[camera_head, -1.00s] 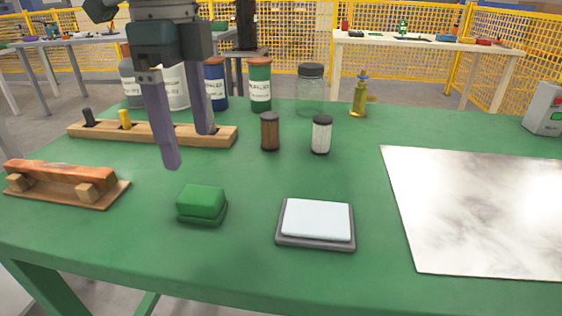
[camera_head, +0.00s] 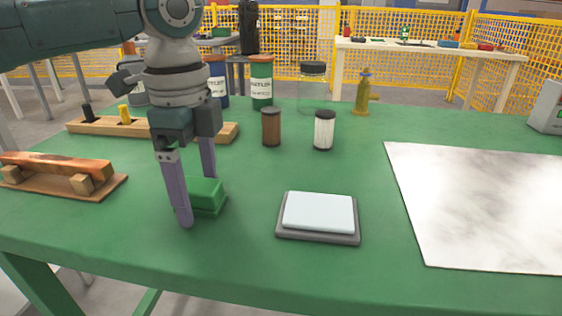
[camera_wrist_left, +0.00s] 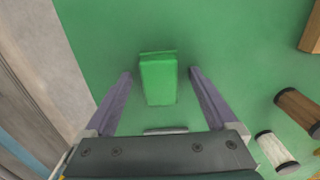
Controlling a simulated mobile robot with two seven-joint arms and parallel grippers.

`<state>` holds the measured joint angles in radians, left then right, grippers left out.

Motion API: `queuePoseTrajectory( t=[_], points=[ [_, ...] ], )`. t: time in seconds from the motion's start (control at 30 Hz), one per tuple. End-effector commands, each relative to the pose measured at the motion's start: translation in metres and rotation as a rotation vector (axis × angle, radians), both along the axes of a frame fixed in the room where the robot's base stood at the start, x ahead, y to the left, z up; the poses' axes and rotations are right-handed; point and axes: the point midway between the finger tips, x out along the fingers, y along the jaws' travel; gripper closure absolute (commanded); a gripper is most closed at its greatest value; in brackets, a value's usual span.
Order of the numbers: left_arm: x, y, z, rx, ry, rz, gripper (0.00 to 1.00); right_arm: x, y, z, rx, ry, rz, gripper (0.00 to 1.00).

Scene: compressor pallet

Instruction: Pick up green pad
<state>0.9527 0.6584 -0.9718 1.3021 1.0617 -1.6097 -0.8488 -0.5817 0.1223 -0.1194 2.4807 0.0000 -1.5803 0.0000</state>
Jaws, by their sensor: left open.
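The green pad (camera_head: 208,193) is a small green block on a slightly wider base, lying on the green table. In the head view my left gripper (camera_head: 198,202) points down at it, and one finger hides the pad's left part. In the left wrist view the pad (camera_wrist_left: 158,79) sits between the two open fingers of my left gripper (camera_wrist_left: 160,73), with a gap on each side. I cannot tell whether the fingertips reach down to the pad's height. My right gripper is not in view.
A white pad on a dark base (camera_head: 318,216) lies to the right. A brown jar (camera_head: 271,127) and a white jar (camera_head: 324,130) stand behind. A wooden holder (camera_head: 228,132) and an orange-topped block (camera_head: 60,170) are left. A pale marbled sheet (camera_head: 480,205) lies right.

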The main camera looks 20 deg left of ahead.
Motion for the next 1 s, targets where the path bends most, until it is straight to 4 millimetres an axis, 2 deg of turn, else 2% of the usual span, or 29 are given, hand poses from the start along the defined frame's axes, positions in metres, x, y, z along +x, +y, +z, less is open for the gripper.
queuePoseTrajectory(
  t=[0.07, 0.8, 1.0],
  points=[
    [-0.0001, -0.0001, 0.0002, 0.0, 0.0, 0.0, 0.16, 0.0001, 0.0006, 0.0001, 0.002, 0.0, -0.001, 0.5],
    [0.0, -0.0001, 0.0004, 0.0, 0.0, 0.0, 0.99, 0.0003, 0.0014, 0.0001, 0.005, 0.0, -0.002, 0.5],
    [0.0, -0.0001, 0.0006, 0.0, 0.0, 0.0, 0.99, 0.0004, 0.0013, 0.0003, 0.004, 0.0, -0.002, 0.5]
  ],
)
